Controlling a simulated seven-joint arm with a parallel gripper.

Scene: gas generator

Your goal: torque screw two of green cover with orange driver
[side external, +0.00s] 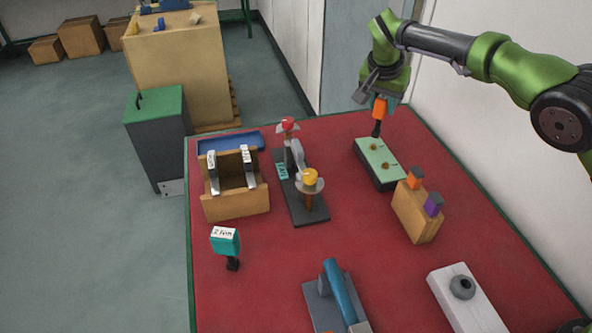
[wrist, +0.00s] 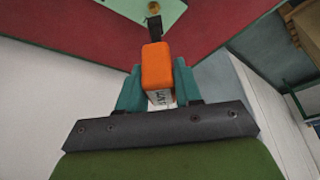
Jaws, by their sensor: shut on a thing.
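My gripper (side external: 381,98) is shut on the orange driver (side external: 379,109), which hangs with its dark shaft pointing down. In the wrist view the driver (wrist: 158,66) sits between the teal fingers (wrist: 158,88), with a white label partly showing. The green cover (side external: 384,160) lies on a dark base on the red table, with two brass screws on top. The driver's tip is just above the farther screw (side external: 374,147); I cannot tell whether they touch. The nearer screw (side external: 387,165) is clear. One brass screw (wrist: 153,7) shows beyond the shaft in the wrist view.
A wooden block (side external: 415,212) with orange and purple pieces stands in front of the cover. A wooden rack (side external: 235,203), teal tool (side external: 225,241), blue-handled device (side external: 340,290) and white block (side external: 465,300) are around.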

